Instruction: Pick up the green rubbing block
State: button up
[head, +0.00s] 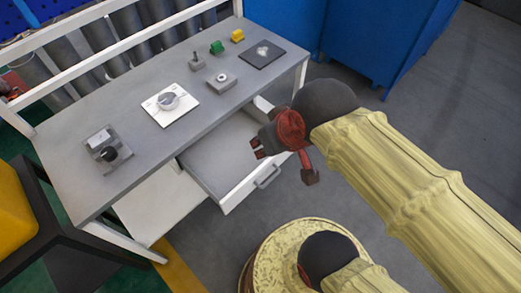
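The green rubbing block (216,47) is small and sits on the far right part of the grey workbench top, between a small grey fixture with a post and a yellow block. My gripper (281,165) is in front of the bench's right end, near the open drawer and well apart from the green block. Its dark and red fingers look spread apart, with nothing visible between them. The green block is unobstructed in the head view.
The yellow block (237,36), dark plate (263,54), grey fixture with a post (197,61) and grey ring fixture (222,80) stand near the green block. A white plate with a knob (169,103) lies mid-bench. The drawer (226,160) stands open. Blue cabinets (365,40) are behind.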

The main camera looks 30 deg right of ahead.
aim_at(217, 48)
jog(key=i+l, duration=0.2)
jog(key=l, duration=0.2)
jog(key=i+l, duration=0.2)
jog(key=l, duration=0.15)
jog(key=i+l, duration=0.25)
jog(key=l, duration=0.15)
jog(key=i+l+u, duration=0.1)
jog(key=l, duration=0.3)
jog(key=i+l, duration=0.5)
jog(key=l, duration=0.3)
jog(key=i+l, duration=0.2)
jog(key=l, duration=0.2)
